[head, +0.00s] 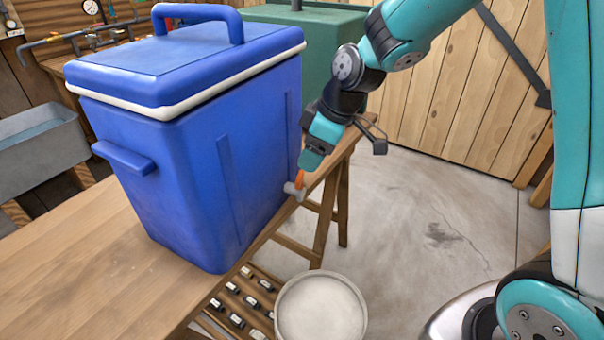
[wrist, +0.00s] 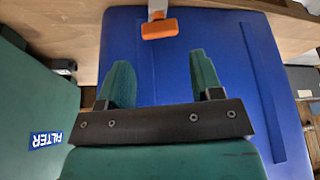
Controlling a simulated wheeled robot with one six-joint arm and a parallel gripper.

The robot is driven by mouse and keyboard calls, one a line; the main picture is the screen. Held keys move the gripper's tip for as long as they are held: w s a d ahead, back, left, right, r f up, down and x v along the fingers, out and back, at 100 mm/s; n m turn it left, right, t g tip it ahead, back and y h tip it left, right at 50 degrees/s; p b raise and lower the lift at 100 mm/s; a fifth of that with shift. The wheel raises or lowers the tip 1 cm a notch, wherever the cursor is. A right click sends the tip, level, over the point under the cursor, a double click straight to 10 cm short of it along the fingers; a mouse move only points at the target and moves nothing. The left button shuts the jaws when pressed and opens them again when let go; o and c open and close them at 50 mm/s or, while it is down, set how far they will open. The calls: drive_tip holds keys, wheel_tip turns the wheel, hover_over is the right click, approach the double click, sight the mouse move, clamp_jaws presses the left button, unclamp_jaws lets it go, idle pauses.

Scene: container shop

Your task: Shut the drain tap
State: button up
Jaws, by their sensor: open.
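The drain tap (head: 293,189) sticks out low on the side of the blue cooler (head: 215,165), with a pale grey body and an orange lever (head: 300,179). In the wrist view the orange lever (wrist: 159,29) lies crosswise at the top centre, below the pale tap body (wrist: 157,7). My gripper (head: 309,162) is just above the tap in the head view. In the wrist view my gripper (wrist: 161,72) has its two green fingers spread, with nothing between them. The lever is beyond the fingertips, apart from them.
The cooler stands on a wooden bench (head: 90,270). A pale round bucket (head: 321,308) is below the bench edge, beside a rack of small parts (head: 240,300). A green box (head: 325,45) stands behind, labelled FILTER in the wrist view (wrist: 46,139). The floor at right is clear.

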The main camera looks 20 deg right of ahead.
sight(300, 175)
drive_tip(key=x, duration=0.6)
drive_tip(key=shift+w+a+f, duration=0.1)
drive_tip(key=shift+a+f, duration=0.05)
drive_tip(key=shift+f, duration=0.05)
drive_tip(key=shift+c, duration=0.2)
